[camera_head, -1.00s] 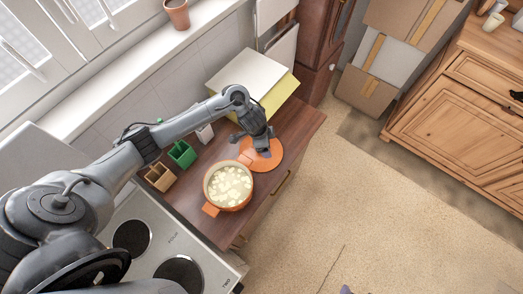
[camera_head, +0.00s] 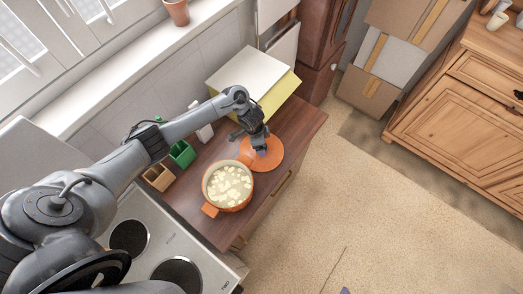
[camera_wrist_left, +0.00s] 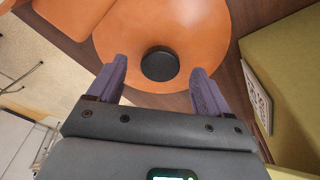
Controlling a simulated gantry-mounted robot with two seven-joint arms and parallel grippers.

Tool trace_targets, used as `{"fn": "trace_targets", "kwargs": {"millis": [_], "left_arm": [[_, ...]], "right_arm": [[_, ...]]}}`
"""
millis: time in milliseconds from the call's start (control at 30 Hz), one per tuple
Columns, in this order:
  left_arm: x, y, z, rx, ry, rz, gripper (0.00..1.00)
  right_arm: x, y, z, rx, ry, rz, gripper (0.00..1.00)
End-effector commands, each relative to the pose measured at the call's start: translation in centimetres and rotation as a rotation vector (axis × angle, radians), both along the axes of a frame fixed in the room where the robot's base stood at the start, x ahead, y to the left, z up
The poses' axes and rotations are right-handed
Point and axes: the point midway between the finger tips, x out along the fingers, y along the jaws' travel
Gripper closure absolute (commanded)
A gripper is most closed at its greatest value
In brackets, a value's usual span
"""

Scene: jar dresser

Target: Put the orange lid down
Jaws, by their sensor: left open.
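The orange lid (camera_head: 267,153) lies flat on the wooden counter, beside the orange pot (camera_head: 228,204) of pale chunks in liquid. In the left wrist view the lid (camera_wrist_left: 205,40) has a round black knob (camera_wrist_left: 158,64). My left gripper (camera_head: 258,149) is over the lid. Its purple fingers (camera_wrist_left: 158,85) are spread open with nothing between them; the knob shows just beyond their tips, apart from both. A small purple tip (camera_head: 346,291) at the bottom edge of the head view may be part of my right gripper; its jaws are hidden.
A green box (camera_head: 182,153) and a wooden box (camera_head: 159,177) stand by the wall. A stove (camera_head: 150,245) adjoins the counter on the near side. A yellow-and-white block (camera_head: 252,80) stands behind the lid. The counter's front edge is close to the pot and lid.

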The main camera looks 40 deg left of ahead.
Motion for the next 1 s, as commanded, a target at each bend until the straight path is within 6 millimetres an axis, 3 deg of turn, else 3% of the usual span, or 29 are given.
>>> {"fn": "trace_targets", "kwargs": {"millis": [200,500,900,1000], "left_arm": [[0.2,-0.2,-2.4,-0.001,0.001,0.001,0.21],[0.3,-0.2,-2.6,0.0,0.0,-0.001,0.21],[0.3,-0.2,-2.6,0.001,-0.001,-0.001,0.82],[0.3,-0.2,-2.6,0.001,-0.001,-0.001,0.86]], "right_arm": [[0.0,-0.2,-0.6,-0.008,0.0,0.005,0.26],[0.0,-0.2,-0.6,-0.008,0.001,0.006,0.26],[0.0,0.0,-0.5,-0.001,0.001,0.001,0.26],[0.0,0.0,-0.5,0.001,0.0,-0.001,0.26]]}}
